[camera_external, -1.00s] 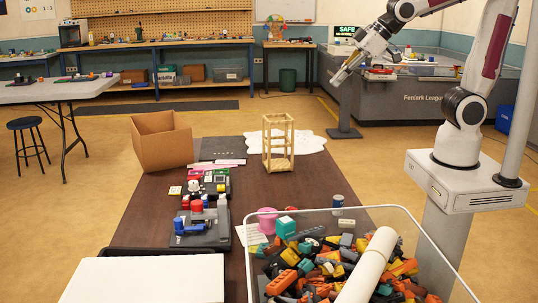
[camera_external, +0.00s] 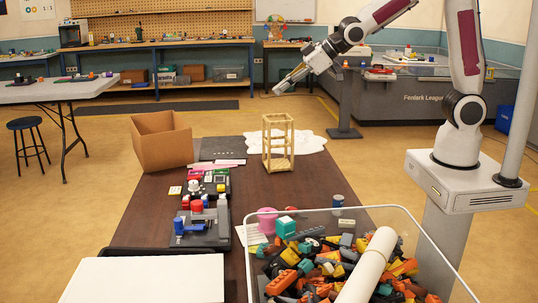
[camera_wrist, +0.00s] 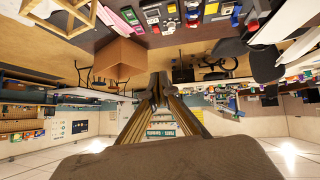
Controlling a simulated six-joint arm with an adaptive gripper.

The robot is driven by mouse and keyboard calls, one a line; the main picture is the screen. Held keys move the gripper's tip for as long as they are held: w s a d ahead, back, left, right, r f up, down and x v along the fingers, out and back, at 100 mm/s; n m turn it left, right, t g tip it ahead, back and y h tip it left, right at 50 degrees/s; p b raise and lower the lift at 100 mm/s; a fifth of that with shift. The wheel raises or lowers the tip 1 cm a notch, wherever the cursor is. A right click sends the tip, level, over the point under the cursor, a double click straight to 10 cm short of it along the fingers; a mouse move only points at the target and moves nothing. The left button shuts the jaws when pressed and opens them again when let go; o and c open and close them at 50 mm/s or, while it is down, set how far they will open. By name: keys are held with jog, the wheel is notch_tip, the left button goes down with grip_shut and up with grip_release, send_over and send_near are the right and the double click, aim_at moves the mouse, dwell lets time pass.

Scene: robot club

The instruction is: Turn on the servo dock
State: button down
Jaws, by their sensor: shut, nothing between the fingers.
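Small devices stand on the left side of the dark brown table. The nearer one is a dark grey unit (camera_external: 213,238) with a blue lever part (camera_external: 187,226) and a red-topped knob (camera_external: 197,205). Behind it is a dark device cluster (camera_external: 207,184) with red, white, green and pink parts. I cannot tell which is the servo dock; no label is readable. My gripper (camera_external: 276,92) is shut and empty, in the air beyond the table's far end, well away from the devices. In the wrist view its fingers (camera_wrist: 158,80) meet, and the devices show inverted along the top.
A wooden tower frame (camera_external: 278,165) and an open cardboard box (camera_external: 162,141) stand at the table's far end. A clear bin (camera_external: 455,275) of coloured parts, with a white roll (camera_external: 368,264) on top, fills the near right. The table's middle (camera_external: 255,195) is fairly clear.

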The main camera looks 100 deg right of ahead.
jog(key=w+d+f+t+y, duration=0.1)
jog(key=w+d+f, duration=0.3)
jog(key=w+f, duration=0.4)
jog(key=w+d+f+t+y, duration=0.1)
jog(key=w+d+f+t, duration=0.1)
jog(key=w+f, duration=0.6)
jog(key=shift+w+d+f+n+t, duration=0.35)
jog(key=shift+d+f, duration=0.55)
jog(key=shift+f, duration=1.85)
jog(key=shift+w+f, duration=0.1)
jog(key=shift+w, duration=0.05)
send_over(205, 179)
jog(key=shift+w+a+f, duration=0.15)
jog(key=shift+f, duration=1.65)
jog(key=shift+w+f, duration=0.15)
jog(key=shift+f, duration=0.15)
jog(key=shift+s+f, duration=0.2)
jog(key=shift+f, duration=0.7)
jog(key=shift+s+f, duration=0.15)
jog(key=shift+f, duration=0.7)
